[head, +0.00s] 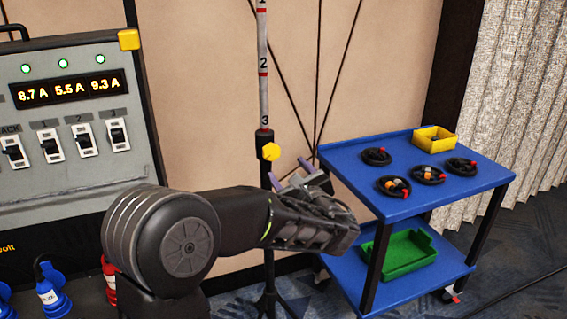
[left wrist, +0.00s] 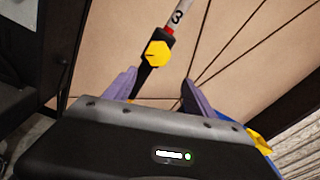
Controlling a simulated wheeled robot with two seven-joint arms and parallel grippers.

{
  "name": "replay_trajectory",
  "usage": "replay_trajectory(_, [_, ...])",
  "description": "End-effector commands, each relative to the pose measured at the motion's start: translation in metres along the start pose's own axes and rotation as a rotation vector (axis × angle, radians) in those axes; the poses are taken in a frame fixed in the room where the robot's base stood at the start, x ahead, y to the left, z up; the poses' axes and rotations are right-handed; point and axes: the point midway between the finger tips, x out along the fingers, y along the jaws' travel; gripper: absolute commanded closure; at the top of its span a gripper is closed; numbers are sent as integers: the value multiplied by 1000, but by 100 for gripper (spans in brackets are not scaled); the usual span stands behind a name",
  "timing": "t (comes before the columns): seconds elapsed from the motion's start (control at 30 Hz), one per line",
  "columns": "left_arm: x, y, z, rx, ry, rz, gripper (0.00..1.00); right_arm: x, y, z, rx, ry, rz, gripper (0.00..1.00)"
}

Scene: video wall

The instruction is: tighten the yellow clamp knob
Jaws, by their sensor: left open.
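The yellow clamp knob (head: 271,152) sits on the black collar of an upright stand, just below the number 3 on its white and red marked pole (head: 263,60). In the left wrist view the knob (left wrist: 157,54) shows beyond the fingertips, between their lines but nearer the left finger. My left gripper (head: 288,172) is just below and to the right of the knob in the head view. Its two purple fingers (left wrist: 155,88) are spread apart with nothing between them, and they look clear of the knob. My right gripper is not in view.
A blue cart (head: 400,208) stands at the right, with several black cable coils, a yellow bin (head: 434,139) on top and a green tray (head: 399,254) below. A grey power panel (head: 70,120) stands at the left. Thin dark cables hang behind the pole.

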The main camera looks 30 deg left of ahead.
Motion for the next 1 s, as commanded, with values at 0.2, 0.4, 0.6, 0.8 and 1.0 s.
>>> replay_trajectory(0.2, [-1, 5, 16, 68, -71, 21, 36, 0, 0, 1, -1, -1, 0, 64])
replay_trajectory(0.4, [-1, 5, 15, 67, -68, 21, 36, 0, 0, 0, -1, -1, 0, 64])
replay_trajectory(0.6, [9, 5, 15, 67, -67, 22, 36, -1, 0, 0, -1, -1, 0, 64])
replay_trajectory(0.8, [38, 7, 17, 67, -67, 24, 36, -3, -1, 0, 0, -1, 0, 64])
replay_trajectory(1.0, [66, 7, 20, 65, -67, 23, 36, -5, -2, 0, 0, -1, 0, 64])
